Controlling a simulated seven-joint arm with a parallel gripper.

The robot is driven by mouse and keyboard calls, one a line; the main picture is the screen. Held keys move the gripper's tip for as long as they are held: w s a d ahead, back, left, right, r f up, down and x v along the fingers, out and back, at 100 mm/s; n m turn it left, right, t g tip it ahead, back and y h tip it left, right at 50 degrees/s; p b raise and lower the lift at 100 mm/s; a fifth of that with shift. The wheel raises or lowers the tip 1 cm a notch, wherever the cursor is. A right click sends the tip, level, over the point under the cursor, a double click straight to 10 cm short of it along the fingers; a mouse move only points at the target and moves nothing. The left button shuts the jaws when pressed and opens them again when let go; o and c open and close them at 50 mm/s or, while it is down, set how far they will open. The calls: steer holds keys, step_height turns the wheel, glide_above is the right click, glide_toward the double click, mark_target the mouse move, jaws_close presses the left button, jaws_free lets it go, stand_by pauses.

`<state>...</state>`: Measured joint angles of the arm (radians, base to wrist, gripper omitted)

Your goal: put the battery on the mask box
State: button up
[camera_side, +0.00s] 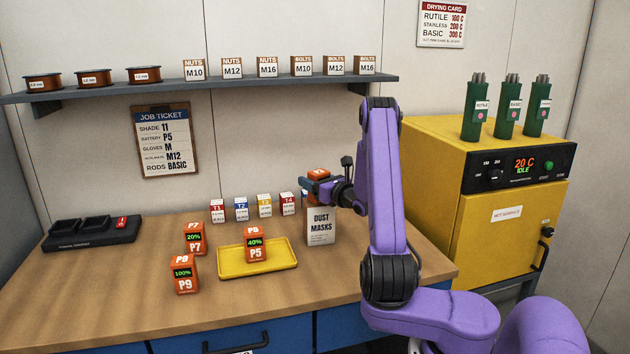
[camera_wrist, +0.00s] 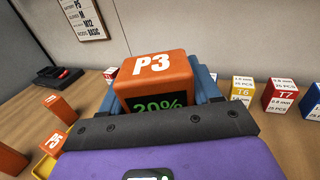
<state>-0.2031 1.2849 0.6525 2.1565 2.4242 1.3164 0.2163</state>
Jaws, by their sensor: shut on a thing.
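My gripper (camera_side: 322,188) is shut on an orange battery (camera_wrist: 155,78), marked P3 with a green 20% display in the wrist view. In the side view the held battery's orange top (camera_side: 318,173) shows above the blue fingers. The white mask box (camera_side: 321,228), labelled DUST MASKS, stands upright on the bench directly below my gripper in the side view. The fingers hide the battery's lower part, so I cannot tell whether it touches the box. Other orange batteries are P7 (camera_side: 194,239), P9 (camera_side: 184,274) and P5 (camera_side: 256,244).
P5 sits on a yellow tray (camera_side: 283,267). Small tip boxes (camera_side: 241,209) stand in a row behind it. A black charger (camera_side: 92,233) lies at the bench's left. A yellow oven (camera_side: 510,225) stands right. A job ticket (camera_side: 165,142) hangs on the wall. The front left bench is clear.

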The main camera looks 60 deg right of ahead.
steer(key=o, duration=1.3)
